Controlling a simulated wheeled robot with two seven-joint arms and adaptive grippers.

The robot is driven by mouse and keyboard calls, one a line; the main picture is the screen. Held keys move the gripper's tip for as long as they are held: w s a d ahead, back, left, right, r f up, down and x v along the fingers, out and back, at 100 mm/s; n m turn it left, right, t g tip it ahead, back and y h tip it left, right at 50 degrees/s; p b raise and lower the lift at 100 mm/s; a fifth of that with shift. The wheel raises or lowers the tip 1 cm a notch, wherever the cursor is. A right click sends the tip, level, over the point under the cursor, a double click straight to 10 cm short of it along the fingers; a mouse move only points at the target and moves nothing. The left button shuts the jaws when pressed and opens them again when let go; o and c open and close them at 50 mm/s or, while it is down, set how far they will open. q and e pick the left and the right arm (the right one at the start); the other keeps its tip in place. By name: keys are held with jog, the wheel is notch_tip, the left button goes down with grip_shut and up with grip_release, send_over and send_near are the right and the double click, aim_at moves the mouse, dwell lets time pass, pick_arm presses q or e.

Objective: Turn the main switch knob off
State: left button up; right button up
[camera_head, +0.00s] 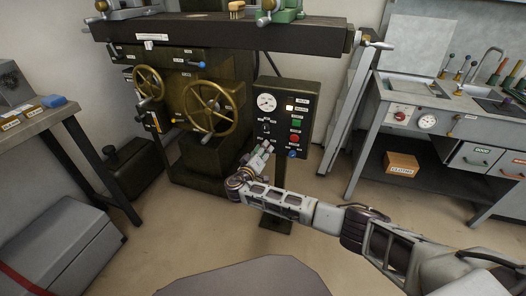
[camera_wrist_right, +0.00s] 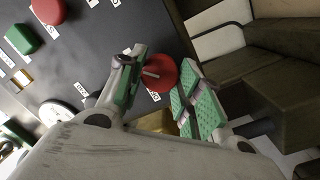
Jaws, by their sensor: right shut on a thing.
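The main switch knob (camera_wrist_right: 159,74) is red and round with a small pale bar across it, on the dark control panel (camera_head: 281,92). It shows between the green-padded fingers of my right gripper (camera_head: 267,147) in the right wrist view, where the gripper (camera_wrist_right: 163,62) is shut on it. The fingers hide part of the knob there. In the head view the gripper covers the knob at the panel's lower left. My left gripper is not in view.
The panel also bears a round gauge (camera_head: 267,102), a lit lamp (camera_head: 289,108), a green button (camera_head: 296,122), a red button (camera_head: 295,138) and a blue knob (camera_head: 292,153). Brass handwheels (camera_head: 210,108) stand close to its left.

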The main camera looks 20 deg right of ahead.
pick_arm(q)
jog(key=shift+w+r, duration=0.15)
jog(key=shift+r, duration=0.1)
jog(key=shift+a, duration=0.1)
pick_arm(e)
jog(key=shift+n, duration=0.3)
pick_arm(q)
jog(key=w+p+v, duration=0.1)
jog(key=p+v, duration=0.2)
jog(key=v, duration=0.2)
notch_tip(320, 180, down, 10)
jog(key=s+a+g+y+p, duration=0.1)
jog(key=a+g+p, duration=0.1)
jog(key=p, duration=0.4)
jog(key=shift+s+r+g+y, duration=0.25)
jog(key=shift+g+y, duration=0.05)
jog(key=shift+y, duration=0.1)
pick_arm(e)
jog(key=shift+s+d+f+n+t+y, duration=0.15)
jog(key=shift+n+t, duration=0.2)
jog(key=shift+n, duration=2.8)
jog(key=shift+w+a+n+t+y, duration=0.1)
jog(key=shift+n+t, duration=0.3)
jog(key=shift+n, duration=2.7)
jog(key=shift+s+d+f+n+t+y, duration=0.15)
jog(key=shift+n+t, duration=0.2)
jog(key=shift+n, duration=2.8)
jog(key=shift+w+a+r, duration=0.1)
